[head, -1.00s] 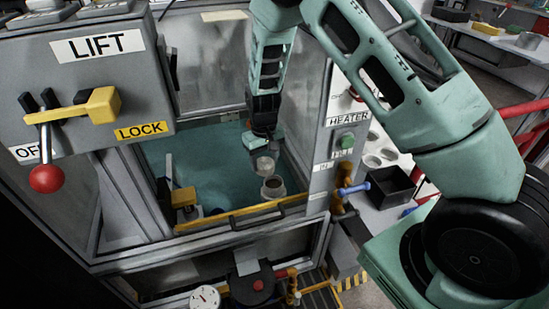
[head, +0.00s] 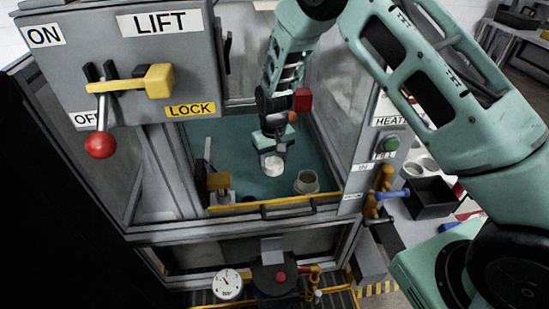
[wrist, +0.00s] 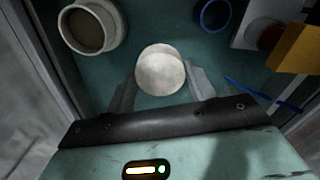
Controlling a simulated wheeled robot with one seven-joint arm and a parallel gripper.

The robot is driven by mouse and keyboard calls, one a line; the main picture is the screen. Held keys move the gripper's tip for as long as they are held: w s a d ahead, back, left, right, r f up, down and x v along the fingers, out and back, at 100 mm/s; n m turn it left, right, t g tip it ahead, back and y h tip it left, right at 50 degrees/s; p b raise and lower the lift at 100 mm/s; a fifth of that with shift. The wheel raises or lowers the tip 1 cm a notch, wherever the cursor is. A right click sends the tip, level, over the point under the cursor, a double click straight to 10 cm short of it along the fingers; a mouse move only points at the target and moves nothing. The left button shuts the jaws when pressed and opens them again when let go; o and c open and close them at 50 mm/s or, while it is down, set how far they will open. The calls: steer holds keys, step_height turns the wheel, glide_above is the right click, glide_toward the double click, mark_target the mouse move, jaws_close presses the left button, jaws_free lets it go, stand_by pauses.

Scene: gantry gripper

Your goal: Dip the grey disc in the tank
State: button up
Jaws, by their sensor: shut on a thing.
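The pale grey disc (head: 273,166) is held between the fingers of my gripper (head: 272,155), inside the cabinet's teal-floored bay. In the wrist view the round disc (wrist: 160,70) sits between the two fingertips (wrist: 160,85), with its face towards the camera. A grey round pot (head: 307,182) with a brownish inside stands to the right of the disc. It also shows at the upper left of the wrist view (wrist: 93,27), apart from the disc. I cannot tell whether the bay or the pot is the tank, nor the disc's exact height.
A yellow front rail (head: 262,203) edges the bay, with grey frame posts at both sides. A yellow-topped fixture (head: 219,182) stands at the bay's left. The LIFT panel (head: 130,60) has a red-knobbed lever (head: 100,144). A blue ring (wrist: 213,15) lies near the disc.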

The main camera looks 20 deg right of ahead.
step_height(320, 180, down, 15)
steer(key=b, duration=0.8)
stand_by(0.4)
steer(key=shift+r, duration=0.1)
stand_by(2.3)
steer(key=p, duration=1.4)
glide_toward(274, 162)
step_height(274, 162, down, 5)
steer(key=shift+a+f, duration=0.1)
stand_by(0.4)
steer(key=s+d+r+m+p, duration=0.1)
steer(key=s+d+r+p, duration=0.2)
steer(key=s+d+r, duration=0.5)
steer(key=d+r, duration=0.1)
steer(key=d, duration=0.3)
